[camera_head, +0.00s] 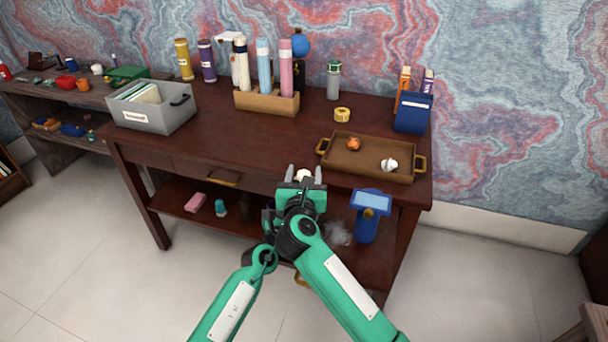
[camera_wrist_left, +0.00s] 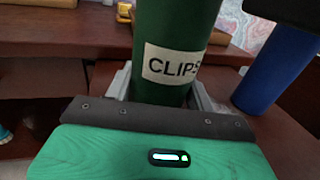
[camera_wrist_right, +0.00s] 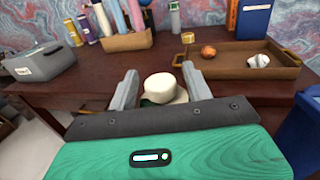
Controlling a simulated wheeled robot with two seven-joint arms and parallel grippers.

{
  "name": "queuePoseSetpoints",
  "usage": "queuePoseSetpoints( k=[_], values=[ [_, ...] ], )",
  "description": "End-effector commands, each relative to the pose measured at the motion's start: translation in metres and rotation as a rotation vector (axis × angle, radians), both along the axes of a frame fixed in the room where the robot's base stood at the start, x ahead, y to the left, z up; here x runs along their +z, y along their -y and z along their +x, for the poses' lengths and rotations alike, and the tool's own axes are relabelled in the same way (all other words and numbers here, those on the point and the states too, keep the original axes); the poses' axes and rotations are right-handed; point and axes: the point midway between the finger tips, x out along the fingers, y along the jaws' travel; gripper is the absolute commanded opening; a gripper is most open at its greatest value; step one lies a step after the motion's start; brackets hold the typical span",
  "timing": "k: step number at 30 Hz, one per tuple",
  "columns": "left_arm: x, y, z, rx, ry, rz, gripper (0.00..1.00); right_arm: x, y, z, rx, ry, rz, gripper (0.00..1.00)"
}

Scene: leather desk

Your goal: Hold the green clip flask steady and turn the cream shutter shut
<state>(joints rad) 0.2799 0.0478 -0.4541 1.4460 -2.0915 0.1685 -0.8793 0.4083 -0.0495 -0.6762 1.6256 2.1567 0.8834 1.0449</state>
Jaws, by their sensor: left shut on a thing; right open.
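The green clip flask (camera_wrist_left: 165,70), labelled CLIPS, stands between the fingers of my left gripper (camera_wrist_left: 160,95), which is shut on it. In the head view, my right arm hides the flask body and most of the left gripper. The cream shutter (camera_wrist_right: 160,87) is a round cap on top, with a little green showing beneath it. It also shows in the head view (camera_head: 303,174). My right gripper (camera_head: 304,176) is open, with one finger on either side of the shutter in the picture. I cannot tell whether the fingers touch it.
The desk (camera_head: 230,140) lies just beyond the grippers. A brown tray (camera_head: 370,172) with an orange and a white item is at its right. A grey box (camera_head: 150,117) and a tube holder (camera_head: 266,102) stand farther back. A blue object (camera_head: 368,222) is close on the right.

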Motion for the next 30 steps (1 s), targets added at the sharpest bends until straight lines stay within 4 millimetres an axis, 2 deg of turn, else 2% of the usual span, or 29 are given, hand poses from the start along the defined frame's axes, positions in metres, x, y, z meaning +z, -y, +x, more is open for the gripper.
queuePoseSetpoints(
  k=[5,8,18,22,30],
  values=[
    [0.000,0.000,0.000,0.000,0.000,0.000,0.27,-0.002,-0.001,-0.007,0.001,-0.002,0.000,0.51],
    [0.000,0.000,0.000,0.000,0.000,0.000,0.27,-0.002,-0.002,-0.019,0.001,-0.002,0.000,0.51],
    [0.000,0.000,0.000,0.000,0.000,0.000,0.27,-0.001,-0.006,-0.083,0.001,-0.002,0.002,0.51],
    [0.000,0.000,0.000,0.000,0.000,0.000,0.27,-0.001,-0.008,-0.102,0.001,-0.002,0.001,0.51],
    [0.000,0.000,0.000,0.000,0.000,0.000,0.27,0.000,-0.008,-0.119,0.000,0.000,0.000,0.51]
  ],
)
